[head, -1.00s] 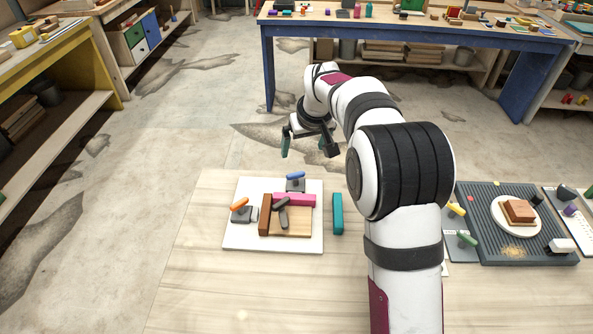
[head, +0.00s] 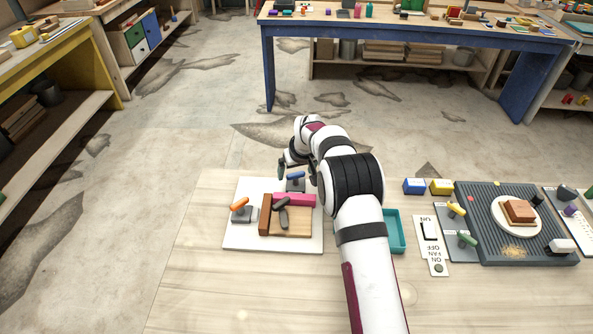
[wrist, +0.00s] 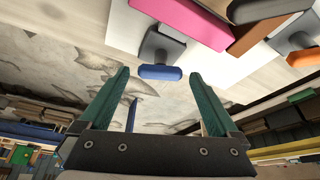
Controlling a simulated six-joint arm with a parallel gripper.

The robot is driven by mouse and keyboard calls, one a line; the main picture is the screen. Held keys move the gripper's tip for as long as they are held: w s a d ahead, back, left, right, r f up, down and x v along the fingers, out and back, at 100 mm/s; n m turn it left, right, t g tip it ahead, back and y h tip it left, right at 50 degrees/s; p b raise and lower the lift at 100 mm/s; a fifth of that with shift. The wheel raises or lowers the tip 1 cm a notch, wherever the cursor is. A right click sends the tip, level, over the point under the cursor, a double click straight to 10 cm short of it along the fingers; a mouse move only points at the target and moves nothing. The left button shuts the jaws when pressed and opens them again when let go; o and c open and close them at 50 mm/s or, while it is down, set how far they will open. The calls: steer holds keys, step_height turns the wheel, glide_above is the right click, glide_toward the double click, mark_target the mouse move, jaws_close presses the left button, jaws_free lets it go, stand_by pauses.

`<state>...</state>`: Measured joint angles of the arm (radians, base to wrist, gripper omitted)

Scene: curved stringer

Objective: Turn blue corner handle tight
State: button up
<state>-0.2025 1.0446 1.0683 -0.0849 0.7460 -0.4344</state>
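The blue corner handle (head: 295,175) tops a dark grey clamp base (head: 297,186) at the back edge of the white board (head: 240,188). In the wrist view the blue handle (wrist: 160,72) lies ahead of my gripper, near the middle between the finger lines but beyond the fingertips. My gripper (wrist: 160,75) is open, with its two green fingers wide apart and nothing between them. In the head view my gripper (head: 297,168) is at the board's back edge, close to the blue handle and partly hidden by my arm.
On the board are an orange handle (head: 240,203), a dark grey handle (head: 282,209), a brown bar (head: 265,214), a pink bar (head: 285,199) and a wooden panel (head: 295,226). A teal tray (head: 397,232) stands to the right, beside a switch panel (head: 432,258).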

steer(key=c, duration=1.2)
steer(key=shift+c, duration=0.2)
steer(key=shift+m, duration=0.3)
steer(key=m+h, duration=0.1)
steer(key=m, duration=0.1)
steer(key=m+h, duration=0.1)
steer(key=m, duration=0.2)
steer(key=shift+a+m, duration=0.2)
steer(key=shift+m, duration=0.1)
steer(key=m+h, duration=0.1)
steer(key=m, duration=0.2)
steer(key=m+h, duration=0.1)
steer(key=m, duration=0.2)
steer(key=shift+a+g, duration=0.1)
steer(key=shift+g, duration=0.3)
steer(key=shift+m+h, duration=0.3)
steer(key=o, duration=1.4)
